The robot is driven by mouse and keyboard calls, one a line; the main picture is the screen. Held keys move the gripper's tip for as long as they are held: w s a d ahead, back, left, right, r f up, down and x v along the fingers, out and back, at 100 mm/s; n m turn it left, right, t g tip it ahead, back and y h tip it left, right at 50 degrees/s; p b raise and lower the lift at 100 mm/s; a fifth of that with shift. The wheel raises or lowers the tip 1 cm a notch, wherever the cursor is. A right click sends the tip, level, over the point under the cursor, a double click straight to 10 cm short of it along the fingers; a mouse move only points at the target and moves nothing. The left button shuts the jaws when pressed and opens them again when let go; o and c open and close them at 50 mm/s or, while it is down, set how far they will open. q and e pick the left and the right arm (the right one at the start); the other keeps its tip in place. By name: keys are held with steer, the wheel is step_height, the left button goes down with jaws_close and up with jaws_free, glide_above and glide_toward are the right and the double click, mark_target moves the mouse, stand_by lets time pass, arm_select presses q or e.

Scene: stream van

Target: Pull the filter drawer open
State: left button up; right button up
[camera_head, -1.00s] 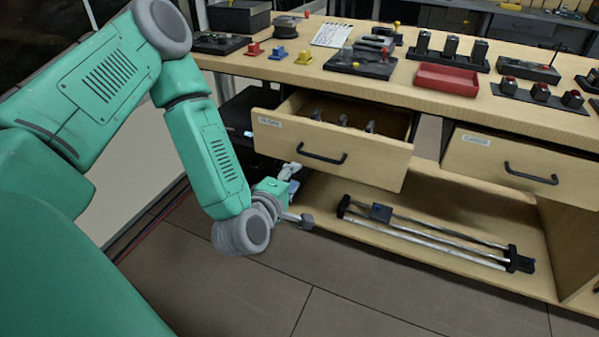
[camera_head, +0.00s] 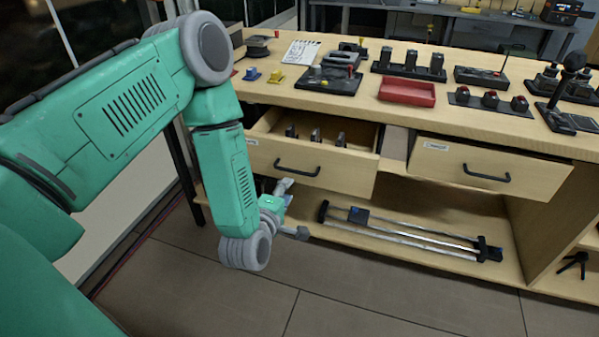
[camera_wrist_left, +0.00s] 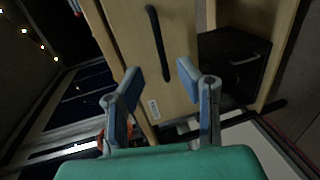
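The open wooden drawer (camera_head: 325,174) on the left of the bench sticks out toward me, with several small dark upright items (camera_head: 315,137) inside. Its black bar handle (camera_head: 298,172) is on the front. My left gripper (camera_head: 291,210) is below the handle, open and empty, apart from the drawer in the head view. In the left wrist view, the open fingers (camera_wrist_left: 158,82) face the drawer front (camera_wrist_left: 130,25). The handle (camera_wrist_left: 157,42) and a white label (camera_wrist_left: 154,109), too small to read, show there. My right gripper is not in view.
Below, a rail assembly (camera_head: 405,232) lies on the lower shelf. The bench top (camera_head: 300,97) holds a red tray (camera_head: 407,92) and several control panels. The floor in front is clear.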

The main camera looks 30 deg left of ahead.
mark_target(298, 173)
arm_select(q)
steer(key=b+x, duration=0.1)
steer(key=x, duration=0.9)
steer(key=shift+w, duration=0.25)
steer(key=shift+a+f, duration=0.1)
steer(key=shift+s, duration=0.1)
jaws_close()
